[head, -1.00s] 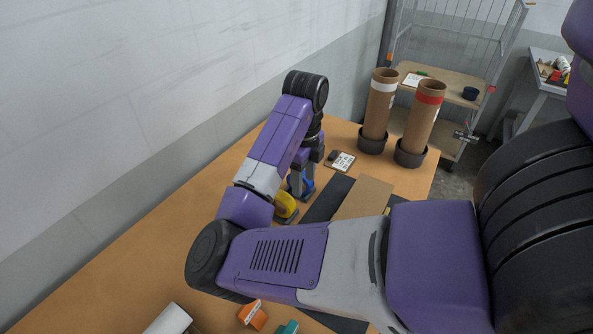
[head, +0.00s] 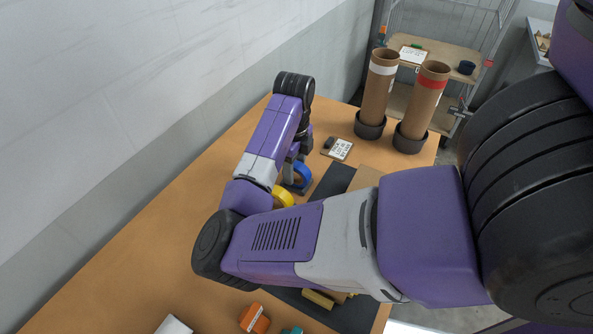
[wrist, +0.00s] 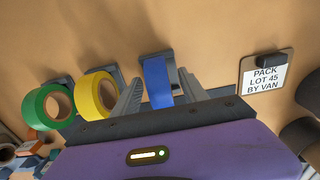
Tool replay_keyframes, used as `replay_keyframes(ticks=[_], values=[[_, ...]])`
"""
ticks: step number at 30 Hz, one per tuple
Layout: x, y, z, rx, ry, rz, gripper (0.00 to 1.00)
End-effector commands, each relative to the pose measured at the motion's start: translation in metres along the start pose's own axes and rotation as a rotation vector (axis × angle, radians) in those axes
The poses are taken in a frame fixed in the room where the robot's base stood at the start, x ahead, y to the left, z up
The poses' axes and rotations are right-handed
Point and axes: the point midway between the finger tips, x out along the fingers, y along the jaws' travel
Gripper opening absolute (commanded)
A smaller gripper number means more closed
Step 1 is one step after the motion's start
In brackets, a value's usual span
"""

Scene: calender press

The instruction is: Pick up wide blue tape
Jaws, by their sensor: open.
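The wide blue tape (wrist: 158,81) stands on edge in a dark holder (wrist: 143,58) in the wrist view. It also shows in the head view (head: 301,177), partly hidden by my gripper. My gripper (wrist: 158,82) is open, with one finger on each side of the blue tape. I cannot tell whether either finger touches it. In the head view my gripper (head: 296,172) points down at the tape from above.
A yellow tape (wrist: 97,95) and a green tape (wrist: 48,106) stand left of the blue one in the wrist view. A sign (wrist: 265,78) reading "PACK LOT 45 BY VAN" lies to the right. Two cardboard tubes (head: 379,88) (head: 425,100) stand in black cups at the table's far end.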

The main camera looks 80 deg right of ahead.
Motion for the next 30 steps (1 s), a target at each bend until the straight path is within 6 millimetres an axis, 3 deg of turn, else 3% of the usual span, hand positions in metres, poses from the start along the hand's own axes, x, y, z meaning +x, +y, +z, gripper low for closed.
replay_keyframes(ticks=[4, 12, 20, 30], values=[[0.015, 0.000, 0.000, -0.001, 0.001, 0.001, 0.51], [0.018, 0.000, 0.001, 0.000, 0.000, 0.000, 0.51], [0.018, 0.000, 0.001, 0.000, 0.000, 0.000, 0.02], [0.017, 0.000, 0.001, 0.000, -0.001, 0.000, 0.00]])
